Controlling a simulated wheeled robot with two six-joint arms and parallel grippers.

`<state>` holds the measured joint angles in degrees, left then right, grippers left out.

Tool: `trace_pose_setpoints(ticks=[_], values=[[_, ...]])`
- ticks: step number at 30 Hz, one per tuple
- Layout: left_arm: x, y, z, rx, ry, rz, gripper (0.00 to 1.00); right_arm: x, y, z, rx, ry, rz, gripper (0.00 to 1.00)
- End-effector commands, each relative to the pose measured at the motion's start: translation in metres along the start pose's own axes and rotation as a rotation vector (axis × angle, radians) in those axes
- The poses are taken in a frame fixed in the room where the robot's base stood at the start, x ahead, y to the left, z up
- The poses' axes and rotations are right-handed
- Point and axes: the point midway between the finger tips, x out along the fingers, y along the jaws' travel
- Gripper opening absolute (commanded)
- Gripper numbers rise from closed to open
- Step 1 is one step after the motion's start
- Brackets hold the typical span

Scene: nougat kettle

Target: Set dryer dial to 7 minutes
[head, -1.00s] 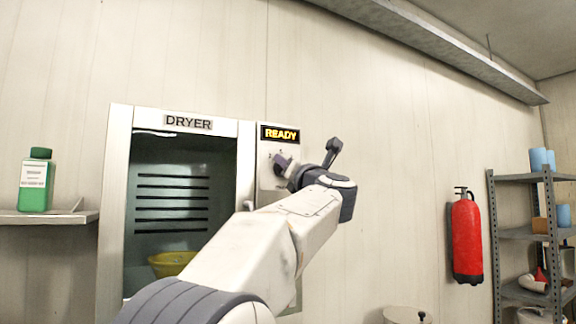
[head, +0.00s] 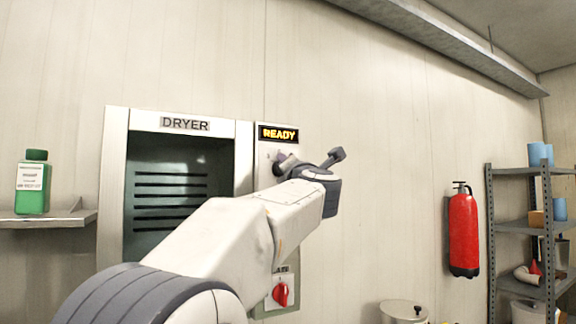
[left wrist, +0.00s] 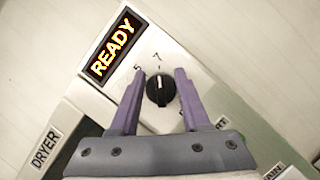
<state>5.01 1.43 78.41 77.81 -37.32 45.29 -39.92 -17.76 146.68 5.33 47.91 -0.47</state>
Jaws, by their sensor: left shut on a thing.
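The dryer (head: 117,200) stands against the wall, with a display reading READY (head: 279,133) on its control panel. The black dial (left wrist: 160,90) is below the display in the left wrist view. Its white pointer mark faces the 7, and the 5 lies to the left. My left gripper (left wrist: 159,73) has its two purple fingers on either side of the dial and is shut on it. In the head view my left gripper (head: 281,157) is at the panel, and my wrist mostly hides the dial. My right gripper is not in view.
A red knob (head: 281,293) sits lower on the panel, below my arm. A green bottle (head: 33,183) stands on a wall shelf at left. A red fire extinguisher (head: 463,230) hangs at right, near a metal shelf rack (head: 491,225).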

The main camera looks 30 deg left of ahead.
Motion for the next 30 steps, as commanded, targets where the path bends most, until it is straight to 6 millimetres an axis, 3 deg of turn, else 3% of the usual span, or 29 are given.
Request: trace_pose_setpoints(ticks=[6, 7, 9, 20, 30], values=[[0.0, 0.0, 0.0, 0.0, -0.001, 0.0, 0.0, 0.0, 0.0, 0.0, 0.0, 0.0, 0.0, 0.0], [0.0, 0.0, 0.0, 0.0, -0.001, 0.0, 0.54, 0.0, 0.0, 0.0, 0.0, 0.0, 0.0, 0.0], [0.0, 0.0, 0.0, 0.0, -0.001, 0.0, 0.74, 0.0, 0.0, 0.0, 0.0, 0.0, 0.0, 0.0], [-0.004, -0.001, -0.001, -0.001, -0.001, 0.001, 0.74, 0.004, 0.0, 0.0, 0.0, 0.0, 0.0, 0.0], [-0.065, -0.004, -0.002, -0.004, -0.005, -0.002, 0.74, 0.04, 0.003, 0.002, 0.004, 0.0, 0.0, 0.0]])
